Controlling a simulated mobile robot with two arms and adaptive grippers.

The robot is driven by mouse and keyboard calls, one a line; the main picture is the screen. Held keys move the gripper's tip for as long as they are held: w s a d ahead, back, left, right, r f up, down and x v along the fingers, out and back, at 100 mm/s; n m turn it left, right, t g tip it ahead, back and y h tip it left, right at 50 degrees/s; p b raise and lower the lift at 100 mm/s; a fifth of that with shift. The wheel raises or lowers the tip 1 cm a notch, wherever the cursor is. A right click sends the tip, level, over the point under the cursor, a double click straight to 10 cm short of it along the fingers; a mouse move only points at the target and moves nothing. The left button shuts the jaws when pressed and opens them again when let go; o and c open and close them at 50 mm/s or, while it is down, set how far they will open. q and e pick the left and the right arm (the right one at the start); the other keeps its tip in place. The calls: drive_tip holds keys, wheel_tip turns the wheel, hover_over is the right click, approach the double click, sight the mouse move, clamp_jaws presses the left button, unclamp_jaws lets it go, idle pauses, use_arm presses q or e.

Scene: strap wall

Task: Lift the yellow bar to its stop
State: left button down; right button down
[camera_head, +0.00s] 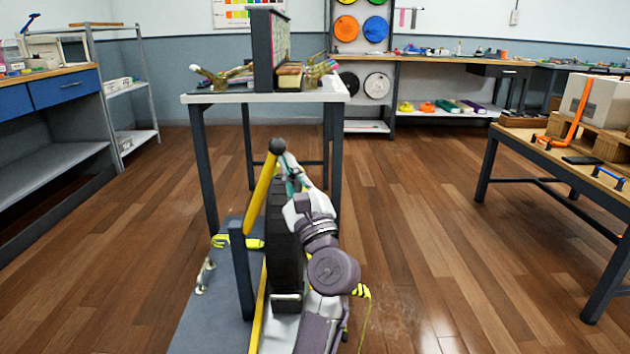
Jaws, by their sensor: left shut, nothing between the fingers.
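The yellow bar (261,192) slants up and slightly right, with a dark round knob (277,146) at its top. Its lower end meets a dark upright post (241,270), left of a black wheel-like part (282,235). My left gripper (286,162) is shut and empty, its tip close beside the knob on the right. I cannot tell whether it touches the knob or bar. My left arm hides part of the area right of the wheel. The bar's stop cannot be made out. My right gripper is out of view.
A grey base plate (208,318) lies beneath, with a yellow strap (232,241) by the post. A tall white-topped table (212,97) stands just behind. A wooden-topped bench (555,152) with a box (590,103) is at right, shelves (130,88) at left. Wooden floor (430,230) is open between.

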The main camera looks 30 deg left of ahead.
sight(271, 158)
use_arm(q)
drive_tip(key=s+a+r, duration=0.1)
drive_tip(key=a+r+n+p, duration=0.1)
drive_tip(key=shift+s+a+g, duration=0.4)
drive_tip(key=shift+s+a+r+p, duration=0.25)
drive_tip(key=shift+s+a+p, duration=0.35)
drive_tip(key=shift+a, duration=0.25)
drive_tip(key=shift+a, duration=0.1)
